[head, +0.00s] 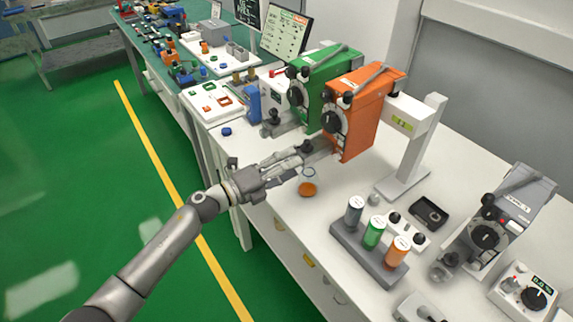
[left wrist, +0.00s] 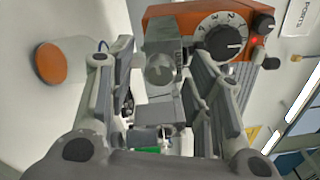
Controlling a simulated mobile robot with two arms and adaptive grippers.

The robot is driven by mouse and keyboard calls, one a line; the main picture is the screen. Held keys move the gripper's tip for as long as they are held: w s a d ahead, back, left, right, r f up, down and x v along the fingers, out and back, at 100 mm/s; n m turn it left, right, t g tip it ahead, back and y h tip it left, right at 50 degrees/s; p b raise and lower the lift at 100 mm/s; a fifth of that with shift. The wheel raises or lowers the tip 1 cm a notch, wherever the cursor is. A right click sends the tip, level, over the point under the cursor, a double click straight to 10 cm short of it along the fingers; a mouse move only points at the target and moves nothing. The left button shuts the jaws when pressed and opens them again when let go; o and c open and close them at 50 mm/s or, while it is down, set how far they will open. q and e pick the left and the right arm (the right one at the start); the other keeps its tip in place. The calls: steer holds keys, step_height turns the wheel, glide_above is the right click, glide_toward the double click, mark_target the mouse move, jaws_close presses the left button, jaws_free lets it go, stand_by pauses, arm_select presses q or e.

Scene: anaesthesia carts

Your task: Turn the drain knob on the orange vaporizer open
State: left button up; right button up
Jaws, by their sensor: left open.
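The orange vaporizer (head: 365,115) stands on the white bench beside a green vaporizer (head: 318,88). In the left wrist view the orange vaporizer (left wrist: 182,16) fills the top, with its numbered black dial (left wrist: 226,42) facing me. A grey block with a round grey knob (left wrist: 159,70) sticks out low on its front; I take this for the drain knob. My left gripper (head: 303,160) is at the front of the orange vaporizer. In the left wrist view the left gripper (left wrist: 160,82) is open, with one finger on each side of the knob block. Contact cannot be told. My right gripper is not in view.
A rack of capped bottles (head: 372,240), a black tray (head: 428,213) and a grey vaporizer (head: 490,225) stand to the right. Bare bench lies around the disc.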

arm_select(q)
steer(key=v, duration=1.2)
steer(key=shift+f, duration=0.15)
steer(key=w+a+f+n+t+y, duration=0.1)
steer(key=a+f+n+t+y, duration=0.2)
steer(key=f+n, duration=0.45)
steer(key=w+a+f+n+t+y, duration=0.1)
steer(key=a+f+n+y, duration=0.35)
steer(key=f, duration=0.55)
steer(key=s+a+f+n+g+y, duration=0.1)
steer(key=s+a+f+n+y, duration=0.2)
steer(key=f, duration=0.5)
steer(key=s+a+f+n+g+y, duration=0.1)
steer(key=s+a+f+n+g, duration=0.15)
steer(key=s+f+n, duration=0.4)
steer(key=s+a+f+n+g+y, duration=0.3)
steer(key=s+f+n+g, duration=0.2)
steer(key=s+f, duration=1.25)
steer(key=s+d+f+n+g, duration=0.1)
steer(key=s+f+n+g, duration=0.1)
steer(key=s, duration=0.9)
steer(key=s+d+f+n+g, duration=0.1)
steer(key=s+f, duration=0.3)
steer(key=s, duration=0.7)
steer(key=shift+d+n+g, duration=0.2)
steer(key=shift+n+g, duration=0.35)
steer(key=shift+g, duration=0.3)
